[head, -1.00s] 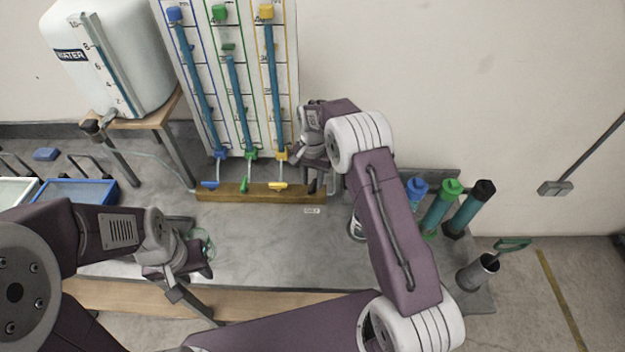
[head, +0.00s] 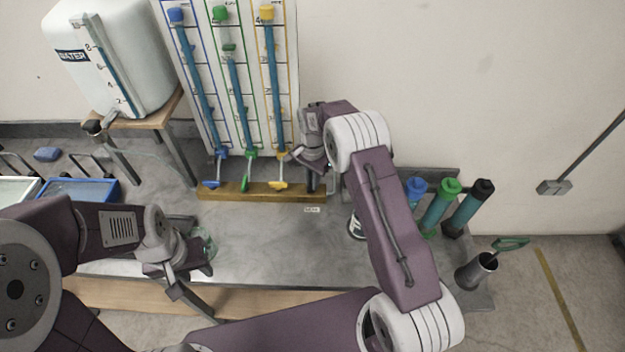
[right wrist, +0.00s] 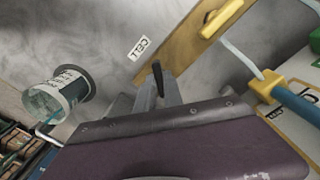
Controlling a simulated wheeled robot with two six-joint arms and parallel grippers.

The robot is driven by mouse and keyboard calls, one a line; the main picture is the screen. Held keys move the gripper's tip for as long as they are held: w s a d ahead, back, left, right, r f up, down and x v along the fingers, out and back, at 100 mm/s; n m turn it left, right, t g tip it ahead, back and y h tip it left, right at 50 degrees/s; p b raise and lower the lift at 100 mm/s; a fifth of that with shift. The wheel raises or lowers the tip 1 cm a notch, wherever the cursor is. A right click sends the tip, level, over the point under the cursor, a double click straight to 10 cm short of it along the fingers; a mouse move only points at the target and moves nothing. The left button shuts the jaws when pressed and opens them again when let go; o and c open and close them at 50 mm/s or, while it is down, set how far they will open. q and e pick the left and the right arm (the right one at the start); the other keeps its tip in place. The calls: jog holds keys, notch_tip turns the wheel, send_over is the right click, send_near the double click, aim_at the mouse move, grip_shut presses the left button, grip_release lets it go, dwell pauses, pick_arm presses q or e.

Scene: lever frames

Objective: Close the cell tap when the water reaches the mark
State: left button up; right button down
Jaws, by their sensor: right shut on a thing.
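In the right wrist view my right gripper (right wrist: 158,92) is shut on a small black lever, the cell tap (right wrist: 157,76), beside a "CELL" label (right wrist: 139,48). In the head view my right gripper (head: 312,182) is at the right end of the yellow-brown bar (head: 240,192). Three upright tubes on the board hold blue water: a blue-capped tube (head: 197,80), a green-capped tube (head: 238,100) and a yellow-capped tube (head: 273,80). The green one's water top is lower, below a green marker (head: 229,47). My left gripper (head: 195,268) is low at left, its jaw opening unclear.
A white water tank (head: 110,50) stands on a stand at left. A labelled glass vessel (right wrist: 58,95) is beside my right gripper.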

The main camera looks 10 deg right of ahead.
jog(key=c, duration=1.5)
grip_release()
jog(key=shift+o, duration=0.2)
notch_tip(320, 180, up, 9)
jog(key=b, duration=0.1)
